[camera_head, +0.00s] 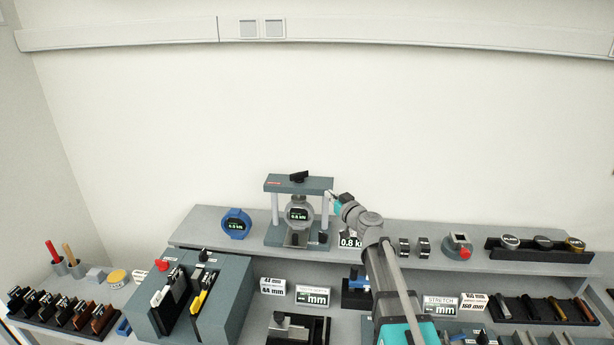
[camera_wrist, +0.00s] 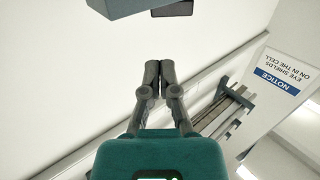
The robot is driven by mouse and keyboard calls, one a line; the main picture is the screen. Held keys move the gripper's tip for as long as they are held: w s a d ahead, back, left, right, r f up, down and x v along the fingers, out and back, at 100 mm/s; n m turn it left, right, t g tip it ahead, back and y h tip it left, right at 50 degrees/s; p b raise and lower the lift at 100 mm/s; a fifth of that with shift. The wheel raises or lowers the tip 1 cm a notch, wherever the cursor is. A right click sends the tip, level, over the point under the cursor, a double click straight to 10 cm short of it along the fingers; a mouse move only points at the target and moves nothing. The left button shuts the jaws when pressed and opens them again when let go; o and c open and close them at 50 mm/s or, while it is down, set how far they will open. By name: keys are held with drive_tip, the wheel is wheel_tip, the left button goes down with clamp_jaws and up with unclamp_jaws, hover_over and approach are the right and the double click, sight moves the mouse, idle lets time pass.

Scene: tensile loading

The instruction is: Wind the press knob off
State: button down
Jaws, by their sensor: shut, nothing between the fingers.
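The press (camera_head: 272,183) stands on the raised shelf, with a grey-green top beam, two light posts and a round gauge reading about 0.8 kN. Its black press knob (camera_head: 299,177) sits on top of the beam, a bar lying slightly tilted. My gripper (camera_head: 332,194) is at the right end of the beam, beside the right post and below the knob's height; I cannot tell whether it touches. In the wrist view my gripper (camera_wrist: 152,92) is shut and empty. A grey-green block (camera_wrist: 128,6), likely the beam, and a dark piece (camera_wrist: 172,9) show at the top edge.
A blue round gauge (camera_head: 235,223) stands left of the press. A 0.8 label (camera_head: 350,241) and small black blocks (camera_head: 404,248) are to its right. A black rack with round weights (camera_head: 541,244) is farther right. The space above the press is clear.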

sight(309, 181)
idle(0.4)
drive_tip(key=x, duration=1.2)
drive_tip(key=shift+w+a, duration=0.1)
drive_tip(key=shift+w, duration=0.15)
drive_tip(key=shift+w+a, duration=0.45)
drive_tip(key=shift+w, duration=0.1)
drive_tip(key=shift+a, duration=0.15)
drive_tip(key=shift+w, duration=0.1)
drive_tip(key=shift+w+d, duration=0.25)
drive_tip(key=shift+w, duration=0.55)
